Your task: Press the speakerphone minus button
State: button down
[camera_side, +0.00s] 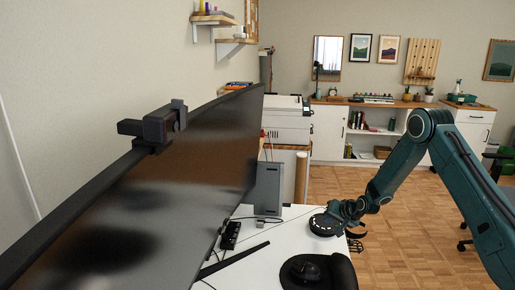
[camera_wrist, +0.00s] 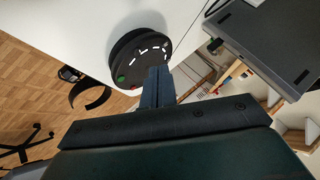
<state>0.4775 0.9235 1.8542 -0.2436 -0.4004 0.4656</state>
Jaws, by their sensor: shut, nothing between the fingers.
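The speakerphone (camera_side: 322,226) is a round, dark disc lying flat on the white desk, near its far right corner in the side view. In the wrist view the speakerphone (camera_wrist: 124,52) shows white marks on its top, with a green and a red button near its lower edge. My gripper (camera_side: 338,212) is at the speakerphone's right side in the side view. In the wrist view the shut fingers of my gripper (camera_wrist: 158,72) overlap the disc's lower right edge. I cannot tell whether they touch it. The minus button cannot be made out and may be behind the fingers.
A large monitor (camera_side: 180,180) fills the left. A grey box-shaped device (camera_side: 268,188) stands on the desk behind the speakerphone. A black mouse (camera_side: 306,270) lies on a dark pad in front. White desk surface (camera_side: 282,240) is clear between them.

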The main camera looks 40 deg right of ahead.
aim_at(326, 229)
jog(key=shift+r, duration=1.8)
dwell(1.3)
notch_tip(326, 229, up, 4)
jog(key=shift+f, duration=0.15)
jog(key=shift+f, duration=0.1)
dwell(0.4)
jog(key=shift+f, duration=4.3)
jog(key=shift+f, duration=0.4)
